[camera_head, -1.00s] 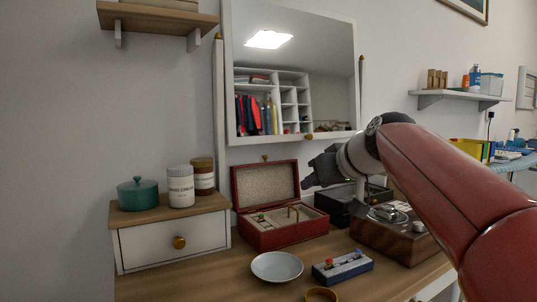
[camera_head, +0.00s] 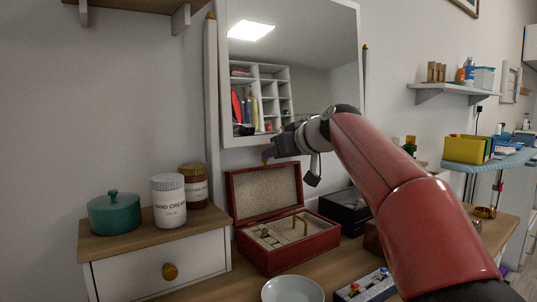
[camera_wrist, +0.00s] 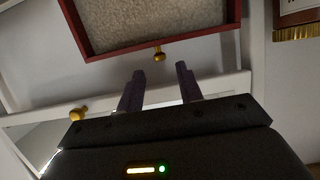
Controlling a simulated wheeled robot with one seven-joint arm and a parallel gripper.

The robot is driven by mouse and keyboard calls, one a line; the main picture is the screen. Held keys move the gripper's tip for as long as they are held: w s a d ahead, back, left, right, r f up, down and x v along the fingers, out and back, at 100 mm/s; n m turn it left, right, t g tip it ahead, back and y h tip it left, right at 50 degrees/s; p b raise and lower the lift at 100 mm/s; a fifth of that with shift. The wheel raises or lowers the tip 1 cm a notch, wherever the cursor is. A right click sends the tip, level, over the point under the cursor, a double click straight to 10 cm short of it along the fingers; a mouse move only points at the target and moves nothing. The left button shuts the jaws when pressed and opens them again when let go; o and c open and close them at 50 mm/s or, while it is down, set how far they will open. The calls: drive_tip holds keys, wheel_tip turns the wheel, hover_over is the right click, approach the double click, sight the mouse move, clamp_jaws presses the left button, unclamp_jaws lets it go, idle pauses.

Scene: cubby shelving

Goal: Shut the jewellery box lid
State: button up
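The red jewellery box (camera_head: 290,254) stands on the dresser with its lid (camera_head: 264,190) open and upright, pale lining facing forward. Its tray holds a few small pieces of jewellery. My gripper (camera_head: 269,155) is at the lid's top edge, reaching in from the right. In the wrist view, the lid (camera_wrist: 150,25) fills the upper part, and its brass knob (camera_wrist: 159,53) sticks out from the edge. The two dark fingers of my gripper (camera_wrist: 159,73) are apart with nothing between them. Their tips point at the lid edge, one to each side of the knob, just short of it.
A mirror (camera_head: 325,70) stands behind the box. A teal pot (camera_head: 114,213) and jars (camera_head: 169,200) stand on the drawer unit at left. A white dish (camera_head: 292,289) and a blue tray (camera_head: 365,286) lie in front. A black box (camera_head: 343,212) stands close at right.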

drive_tip(key=x, duration=0.3)
drive_tip(key=shift+w+a+f, duration=0.1)
drive_tip(key=shift+w+a, duration=0.1)
drive_tip(key=shift+w, duration=0.05)
clamp_jaws()
